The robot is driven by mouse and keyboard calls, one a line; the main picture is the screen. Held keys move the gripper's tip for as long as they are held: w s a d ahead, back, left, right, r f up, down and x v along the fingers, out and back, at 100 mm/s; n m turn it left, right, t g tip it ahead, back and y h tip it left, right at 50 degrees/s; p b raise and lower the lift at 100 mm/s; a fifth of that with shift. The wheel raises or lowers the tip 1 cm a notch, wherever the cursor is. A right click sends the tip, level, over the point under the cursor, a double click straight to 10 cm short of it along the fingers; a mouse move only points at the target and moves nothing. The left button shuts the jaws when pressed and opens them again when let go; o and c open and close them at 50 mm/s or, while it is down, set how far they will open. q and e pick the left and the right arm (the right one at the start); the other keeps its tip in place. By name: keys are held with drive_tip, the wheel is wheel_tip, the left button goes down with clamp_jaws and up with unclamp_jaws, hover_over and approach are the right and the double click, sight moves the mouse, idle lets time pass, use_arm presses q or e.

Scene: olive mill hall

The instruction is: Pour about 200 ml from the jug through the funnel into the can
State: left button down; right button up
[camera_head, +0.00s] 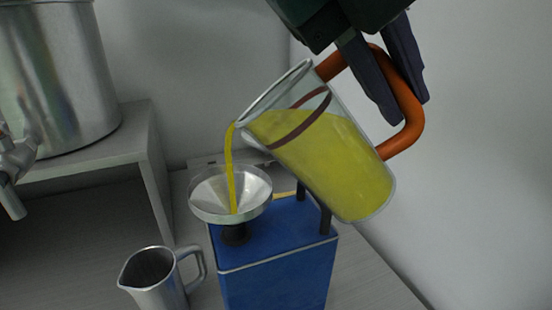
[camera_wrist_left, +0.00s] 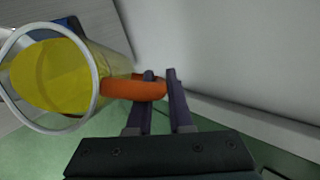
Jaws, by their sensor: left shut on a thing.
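The clear jug (camera_head: 335,160) holds yellow-green oil and is tilted, with its rim to the upper left. A thin stream of oil (camera_head: 230,165) runs from its lip into the metal funnel (camera_head: 207,193). The funnel stands in the neck of the blue can (camera_head: 275,272); the level inside the can is hidden. My left gripper (camera_head: 406,108) is shut on the jug's orange handle (camera_head: 408,135). The left wrist view also shows the jug (camera_wrist_left: 108,62) and its handle (camera_wrist_left: 118,88) at the gripper fingers (camera_wrist_left: 160,74). My right gripper is not in view.
A small metal pitcher (camera_head: 158,285) stands on the grey surface left of the can, close to it. A large steel vessel (camera_head: 55,75) with a tap (camera_head: 14,160) stands on a raised grey shelf (camera_head: 140,140) at left. A pale wall is behind.

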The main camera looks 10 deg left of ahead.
use_arm(q)
drive_tip(key=shift+a+f+h+b, duration=0.2)
drive_tip(key=shift+h+b, duration=0.1)
drive_tip(key=shift+b, duration=0.25)
drive_tip(key=shift+a+r+n+t+h+b, duration=0.2)
drive_tip(key=shift+a+h+b, duration=0.1)
drive_tip(key=shift+h+b, duration=0.6)
drive_tip(key=shift+a+r+n+t+h+b, duration=0.1)
drive_tip(key=shift+a+n+t+h+b, duration=0.15)
drive_tip(key=shift+h+b, duration=0.65)
idle(1.7)
